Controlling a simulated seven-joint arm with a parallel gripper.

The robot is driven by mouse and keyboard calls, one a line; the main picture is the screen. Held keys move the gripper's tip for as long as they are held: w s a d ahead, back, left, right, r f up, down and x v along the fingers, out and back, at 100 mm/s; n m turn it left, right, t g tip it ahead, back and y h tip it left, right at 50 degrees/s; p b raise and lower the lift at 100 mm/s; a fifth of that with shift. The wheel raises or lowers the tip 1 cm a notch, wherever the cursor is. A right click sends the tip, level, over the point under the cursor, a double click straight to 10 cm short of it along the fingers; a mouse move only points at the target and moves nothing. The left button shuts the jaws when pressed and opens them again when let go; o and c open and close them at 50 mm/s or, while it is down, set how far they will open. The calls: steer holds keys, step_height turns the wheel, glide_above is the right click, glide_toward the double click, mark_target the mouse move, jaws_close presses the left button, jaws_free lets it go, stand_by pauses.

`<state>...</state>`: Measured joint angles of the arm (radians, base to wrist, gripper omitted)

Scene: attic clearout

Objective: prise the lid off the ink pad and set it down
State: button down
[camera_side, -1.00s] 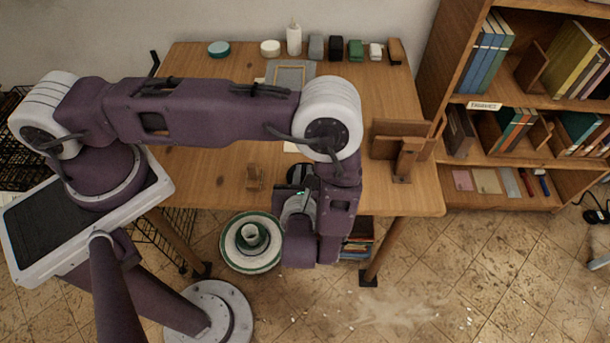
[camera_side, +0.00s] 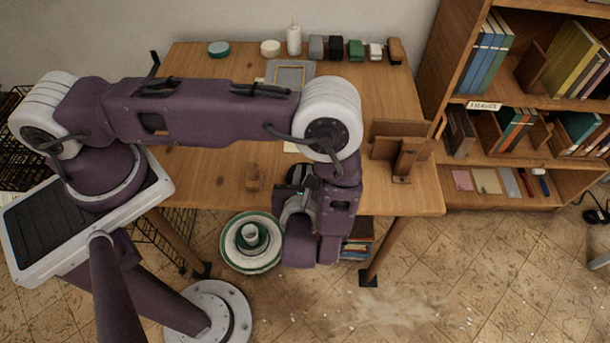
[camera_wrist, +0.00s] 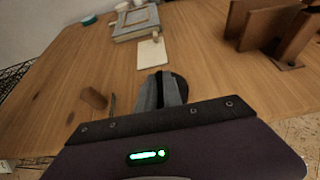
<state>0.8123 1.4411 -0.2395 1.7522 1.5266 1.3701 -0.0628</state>
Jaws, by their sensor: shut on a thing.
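My gripper (camera_wrist: 160,92) points at the front part of the wooden table. Its grey fingers are shut on a dark rounded thing (camera_wrist: 180,86), which shows just beside and behind them in the wrist view. It also shows as a black patch (camera_side: 296,173) at the table's front edge in the side view. It may be the ink pad or its lid; I cannot tell which. My fingers and wrist hide most of it, so I cannot see whether lid and pad are joined.
A small brown block (camera_side: 254,177) stands left of my gripper. A pale card (camera_wrist: 151,53) lies beyond it. A wooden stand (camera_side: 403,150) is to the right. Tins, a white bottle (camera_side: 294,38) and small boxes line the back.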

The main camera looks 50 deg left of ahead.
mark_target(304, 175)
steer(key=shift+r, duration=0.15)
stand_by(0.4)
steer(key=shift+r, duration=1.45)
steer(key=shift+w+a+r, duration=0.1)
steer(key=shift+w+r, duration=0.15)
steer(key=shift+r, duration=0.05)
steer(key=w+a+r+n+g+y, duration=0.1)
steer(key=w+a+r, duration=0.2)
steer(key=a+r, duration=0.35)
steer(key=w+a+r+n+g, duration=0.1)
steer(key=w+a+r, duration=0.25)
steer(key=r, duration=0.65)
steer(key=w+d+f+m+t+h, duration=0.1)
steer(key=w+d+f, duration=0.2)
steer(key=d+f, duration=0.35)
steer(key=w+d+f+m+t, duration=0.1)
steer(key=w+d+f, duration=0.2)
steer(key=d+f, duration=0.35)
step_height(304, 175, down, 9)
steer(key=shift+s+f, duration=0.1)
steer(key=shift+f, duration=0.05)
